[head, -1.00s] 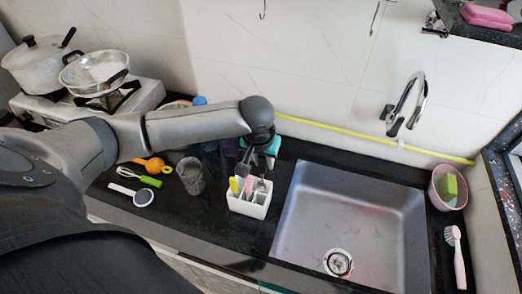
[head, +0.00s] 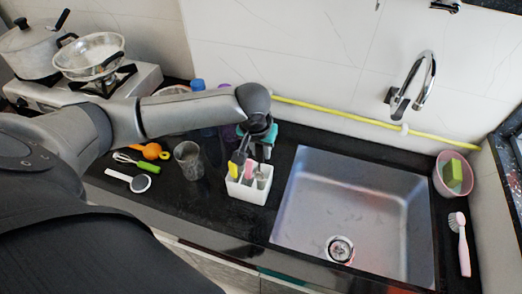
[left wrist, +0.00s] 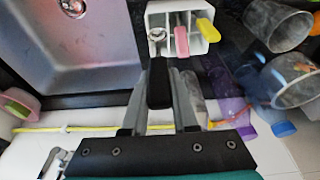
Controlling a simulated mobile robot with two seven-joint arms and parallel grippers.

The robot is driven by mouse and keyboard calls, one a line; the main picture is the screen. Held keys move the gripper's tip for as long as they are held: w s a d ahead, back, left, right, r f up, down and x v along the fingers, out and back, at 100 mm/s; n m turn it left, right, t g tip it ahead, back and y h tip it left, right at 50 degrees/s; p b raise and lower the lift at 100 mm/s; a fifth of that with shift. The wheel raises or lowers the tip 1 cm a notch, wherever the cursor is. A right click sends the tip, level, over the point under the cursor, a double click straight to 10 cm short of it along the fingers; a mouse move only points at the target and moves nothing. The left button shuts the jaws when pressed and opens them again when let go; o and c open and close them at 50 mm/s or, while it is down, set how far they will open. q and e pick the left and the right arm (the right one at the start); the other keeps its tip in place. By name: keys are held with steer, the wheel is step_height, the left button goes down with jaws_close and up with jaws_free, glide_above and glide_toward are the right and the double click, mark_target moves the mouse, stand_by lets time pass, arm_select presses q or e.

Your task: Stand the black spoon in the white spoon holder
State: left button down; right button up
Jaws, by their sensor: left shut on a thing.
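The white spoon holder (head: 247,191) stands on the black counter just left of the sink, with yellow, pink and grey handles in its slots. It also shows at the top of the left wrist view (left wrist: 157,8). My left gripper (head: 252,152) is above the holder, at its back side. In the left wrist view, its fingers (left wrist: 158,125) are shut on the black spoon (left wrist: 158,82), whose dark end points toward the holder. The spoon's other end is hidden, and I cannot tell whether it touches the holder. My right gripper is not in view.
A grey cup (head: 188,162) stands left of the holder, with bottles (head: 207,118) behind. The sink (head: 350,205) is empty at right. A pink bowl (head: 453,175) stands beyond the sink.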

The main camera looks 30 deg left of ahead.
mark_target(261, 169)
arm_select(q)
steer(key=shift+f+b, duration=0.55)
steer(key=shift+b, duration=0.05)
steer(key=shift+f, duration=0.55)
steer(key=shift+f+b, duration=1.25)
steer(key=shift+f, duration=1.95)
steer(key=c, duration=0.6)
jaws_free()
steer(key=shift+r, duration=0.15)
steer(key=p+v, duration=0.2)
steer(key=v, duration=1.3)
steer(key=shift+d, duration=0.1)
